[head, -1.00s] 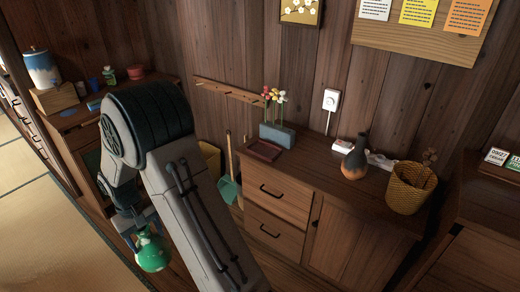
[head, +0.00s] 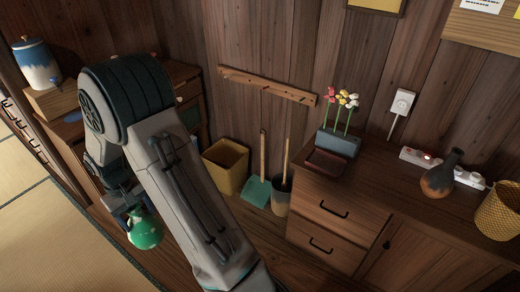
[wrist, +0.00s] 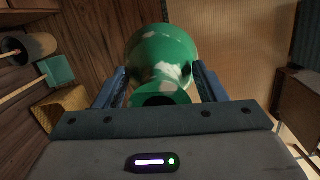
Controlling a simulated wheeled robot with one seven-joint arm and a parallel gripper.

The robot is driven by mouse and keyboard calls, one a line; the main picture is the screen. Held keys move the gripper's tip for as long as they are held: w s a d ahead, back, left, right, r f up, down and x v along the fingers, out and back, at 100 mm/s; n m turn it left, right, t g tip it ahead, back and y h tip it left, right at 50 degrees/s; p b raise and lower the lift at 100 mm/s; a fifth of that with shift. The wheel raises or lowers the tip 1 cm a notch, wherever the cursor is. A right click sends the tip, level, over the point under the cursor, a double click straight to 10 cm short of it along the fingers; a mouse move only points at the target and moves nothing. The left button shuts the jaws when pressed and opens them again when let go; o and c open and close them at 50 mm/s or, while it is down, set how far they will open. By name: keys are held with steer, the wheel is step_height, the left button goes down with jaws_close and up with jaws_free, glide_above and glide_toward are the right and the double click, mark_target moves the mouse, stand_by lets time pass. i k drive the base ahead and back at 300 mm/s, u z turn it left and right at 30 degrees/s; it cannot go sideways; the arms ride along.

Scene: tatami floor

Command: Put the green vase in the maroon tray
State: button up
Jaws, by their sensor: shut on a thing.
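The green vase (head: 145,232) is round with a narrow neck and pale patches. My gripper (head: 128,208) is shut on it at the left of the head view, holding it in front of the left cabinet. In the wrist view the vase (wrist: 163,58) sits between the two blue fingers (wrist: 160,88), its mouth towards the camera. The maroon tray (head: 326,163) lies on the left end of the drawer cabinet, in front of a blue-grey flower box. It looks empty and is well to the right of my gripper.
The flower box (head: 338,143) stands right behind the tray. A dark vase (head: 438,180), a power strip (head: 420,157) and a wicker basket (head: 498,212) are further right on the cabinet (head: 390,210). A yellow bin (head: 226,168), green dustpan (head: 257,191) and bucket (head: 281,198) stand on the floor between cabinets.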

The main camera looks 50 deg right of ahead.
mark_target(325, 164)
steer(key=i, duration=1.8)
steer(key=z, duration=4.45)
